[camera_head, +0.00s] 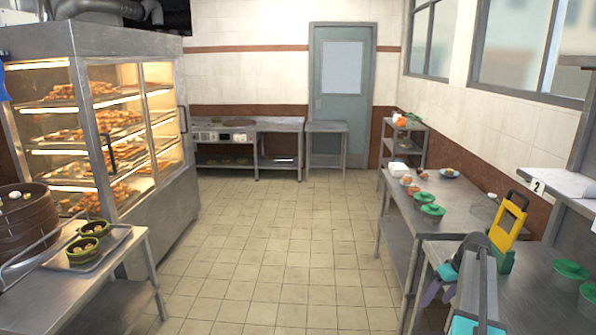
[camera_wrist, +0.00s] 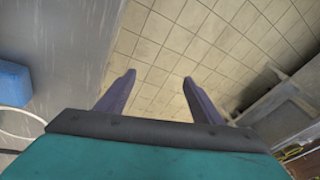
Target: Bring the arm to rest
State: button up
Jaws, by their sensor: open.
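My gripper (camera_wrist: 159,80) is open and empty in the wrist view, its two purple fingers apart with only tiled floor showing between them. In the head view my gripper (camera_head: 438,296) hangs at the lower right, with purple fingers pointing down beside the front end of the steel counters. My arm is folded at the lower right of the head view, partly cut off by the bottom edge. Whether the arm is moving cannot be told from these single frames.
A steel counter (camera_head: 455,196) with green-lidded pots (camera_head: 433,211) runs along the right. A yellow-framed object (camera_head: 511,213) stands close behind my arm. A lit food cabinet (camera_head: 155,215) and a steel table (camera_head: 75,292) are at left. The tiled floor (camera_head: 285,240) between is clear.

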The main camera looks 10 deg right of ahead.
jog(key=a+f+n+g+y+b, duration=0.1)
jog(key=a+f+n+g+b, duration=0.2)
jog(key=a+f, duration=2.1)
jog(key=s+a+f+g+b, duration=0.1)
jog(key=s+a+f+g, duration=0.1)
jog(key=s+a+f, duration=0.45)
jog(key=s+a+f+g+b, duration=0.1)
jog(key=s+a+f, duration=0.3)
jog(key=a, duration=0.6)
jog(key=s+a+f+m+h, duration=0.1)
jog(key=s+a+f, duration=0.1)
jog(key=s, duration=0.5)
jog(key=s+a+f+m+g+h+b, duration=0.1)
jog(key=s+a+f, duration=0.1)
jog(key=s+f, duration=0.2)
jog(key=s+a+f+m+g, duration=0.1)
jog(key=s+a+f, duration=0.2)
jog(key=s, duration=0.7)
jog(key=shift+s+f+h+b, duration=0.3)
jog(key=shift+f+h, duration=0.1)
jog(key=shift+a, duration=0.1)
